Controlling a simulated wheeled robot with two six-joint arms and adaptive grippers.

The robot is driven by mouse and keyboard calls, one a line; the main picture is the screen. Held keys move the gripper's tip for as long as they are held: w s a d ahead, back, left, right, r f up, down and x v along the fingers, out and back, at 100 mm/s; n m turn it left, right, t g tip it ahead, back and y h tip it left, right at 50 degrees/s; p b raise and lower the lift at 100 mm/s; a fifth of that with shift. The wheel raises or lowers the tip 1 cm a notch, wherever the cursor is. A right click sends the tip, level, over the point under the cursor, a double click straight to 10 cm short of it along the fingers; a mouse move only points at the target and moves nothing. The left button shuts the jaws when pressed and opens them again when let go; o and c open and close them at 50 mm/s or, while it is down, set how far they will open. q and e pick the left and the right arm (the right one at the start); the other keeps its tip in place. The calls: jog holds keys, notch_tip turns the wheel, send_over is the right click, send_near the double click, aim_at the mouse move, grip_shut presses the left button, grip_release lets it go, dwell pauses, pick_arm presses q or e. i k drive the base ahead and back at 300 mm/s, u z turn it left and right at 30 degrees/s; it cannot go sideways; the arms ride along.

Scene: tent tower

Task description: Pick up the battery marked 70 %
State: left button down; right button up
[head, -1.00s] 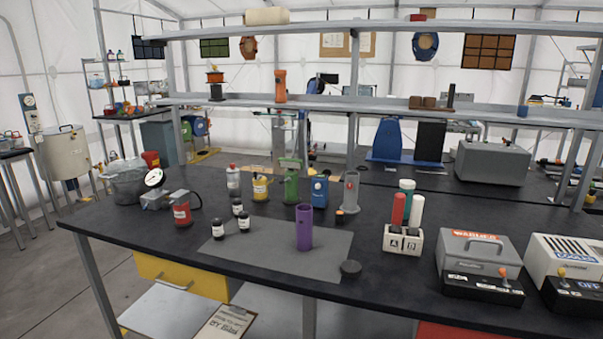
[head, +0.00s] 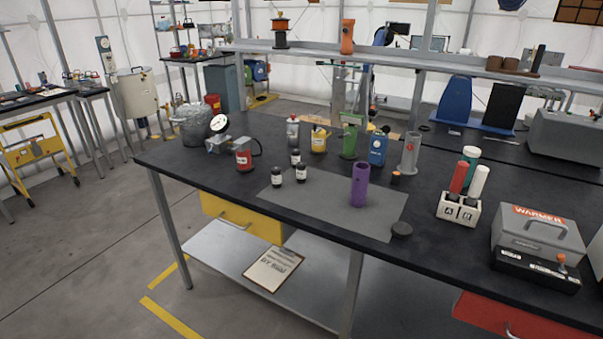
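No marking of 70 % can be read on anything in view, so I cannot tell which thing is the battery. Three small dark cylinders with white labels stand on the grey mat (head: 330,214): a left one (head: 277,177), a right one (head: 301,173) and a rear one (head: 295,157). A white holder lettered A and B (head: 458,212) stands to the right, with a red cylinder (head: 459,177) and a white cylinder (head: 479,181) at it. A teal cylinder (head: 470,158) shows behind them. Neither of my grippers is in view.
A red can (head: 243,155), a blue container (head: 377,150) and a grey warmer (head: 538,240) share the black bench (head: 210,175). Open floor lies left.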

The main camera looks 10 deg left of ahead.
aim_at(300, 167)
jog(key=u, duration=2)
jog(key=i, duration=1.95)
jog(key=z, duration=3.85)
